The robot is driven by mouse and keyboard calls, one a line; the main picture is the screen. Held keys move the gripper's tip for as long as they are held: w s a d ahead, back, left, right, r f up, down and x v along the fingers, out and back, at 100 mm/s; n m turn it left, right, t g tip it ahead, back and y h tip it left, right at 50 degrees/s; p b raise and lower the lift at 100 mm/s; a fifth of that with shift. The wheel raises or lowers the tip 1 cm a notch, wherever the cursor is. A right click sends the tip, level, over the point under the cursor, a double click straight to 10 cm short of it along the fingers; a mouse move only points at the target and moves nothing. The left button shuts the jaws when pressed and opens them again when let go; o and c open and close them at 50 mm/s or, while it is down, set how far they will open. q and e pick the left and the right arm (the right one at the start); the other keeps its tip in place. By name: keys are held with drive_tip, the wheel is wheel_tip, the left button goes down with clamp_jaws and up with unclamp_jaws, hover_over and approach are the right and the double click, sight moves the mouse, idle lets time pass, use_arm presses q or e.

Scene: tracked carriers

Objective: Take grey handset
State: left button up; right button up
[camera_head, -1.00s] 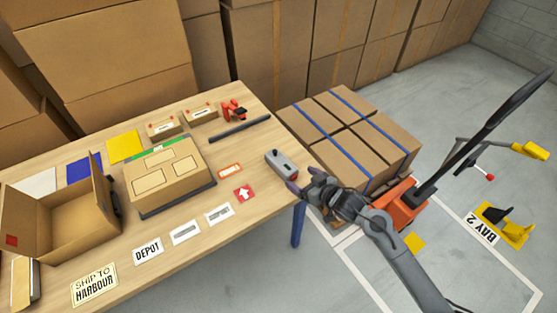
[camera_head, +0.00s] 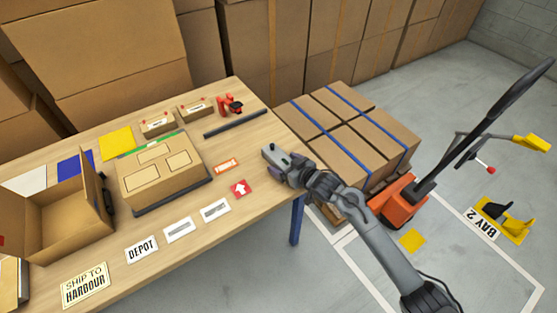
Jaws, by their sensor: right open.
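The grey handset (camera_head: 274,153) lies on the wooden table (camera_head: 250,207) near its right edge, with a dark knob on its top. My right gripper (camera_head: 287,167) is open at the handset's near right end. Its fingers reach around or beside that end and hide part of it; I cannot tell whether they touch it. My left gripper is not in view.
A closed carton (camera_head: 165,185) and an open carton (camera_head: 70,225) stand to the left. A dark bar (camera_head: 236,123) and a red tape dispenser (camera_head: 229,104) lie behind the handset. Strapped boxes (camera_head: 345,130) and an orange pallet jack (camera_head: 398,203) stand right of the table.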

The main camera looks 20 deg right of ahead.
drive_tip(key=c, duration=1.2)
drive_tip(key=shift+r, duration=0.15)
